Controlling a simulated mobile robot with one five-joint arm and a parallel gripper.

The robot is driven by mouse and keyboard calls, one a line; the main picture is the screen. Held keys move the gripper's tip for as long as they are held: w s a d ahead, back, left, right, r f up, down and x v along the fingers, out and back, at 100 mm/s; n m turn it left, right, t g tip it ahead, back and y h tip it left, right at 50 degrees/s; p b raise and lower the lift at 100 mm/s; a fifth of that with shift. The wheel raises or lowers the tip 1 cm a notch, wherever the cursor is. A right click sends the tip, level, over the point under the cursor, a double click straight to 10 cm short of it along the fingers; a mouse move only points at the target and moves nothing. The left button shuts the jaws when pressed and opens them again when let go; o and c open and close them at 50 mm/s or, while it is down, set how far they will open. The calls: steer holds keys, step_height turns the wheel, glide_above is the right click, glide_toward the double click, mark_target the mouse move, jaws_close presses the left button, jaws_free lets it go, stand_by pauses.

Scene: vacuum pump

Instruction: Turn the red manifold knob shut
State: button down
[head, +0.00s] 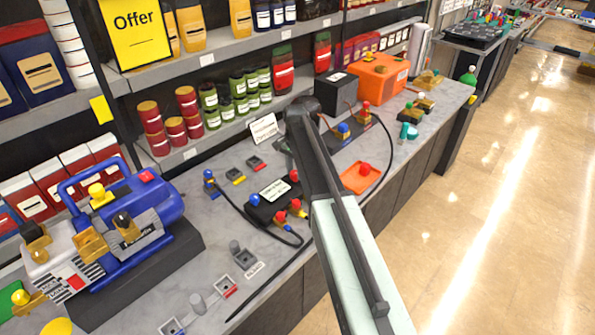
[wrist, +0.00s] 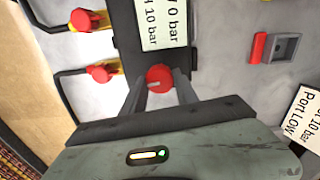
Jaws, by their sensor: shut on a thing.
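The manifold is a dark block (head: 262,212) on the grey counter in the head view, with a white label on top and a blue knob at its left end. The red manifold knob (head: 294,175) shows at its right end, beside my arm. In the wrist view the red knob (wrist: 159,76) sits between my fingertips, with a pale mark on its face. My gripper (wrist: 160,84) is shut on the knob, one finger on each side. In the head view my arm hides the fingers.
Red-and-yellow hose fittings (wrist: 100,73) with black hoses stand close beside the knob. A grey socket (wrist: 285,48) with a red tab lies on the other side. The blue pump (head: 150,215) is at left, an orange tray (head: 347,183) at right. Shelves rise behind.

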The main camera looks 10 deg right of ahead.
mark_target(295, 172)
steer(key=shift+a+m, duration=0.2)
steer(key=shift+m, duration=0.3)
stand_by(0.3)
steer(key=c, duration=0.9)
jaws_free()
steer(key=shift+c, duration=0.2)
steer(key=shift+d, duration=0.1)
step_height(295, 172, up, 8)
steer(key=p, duration=0.8)
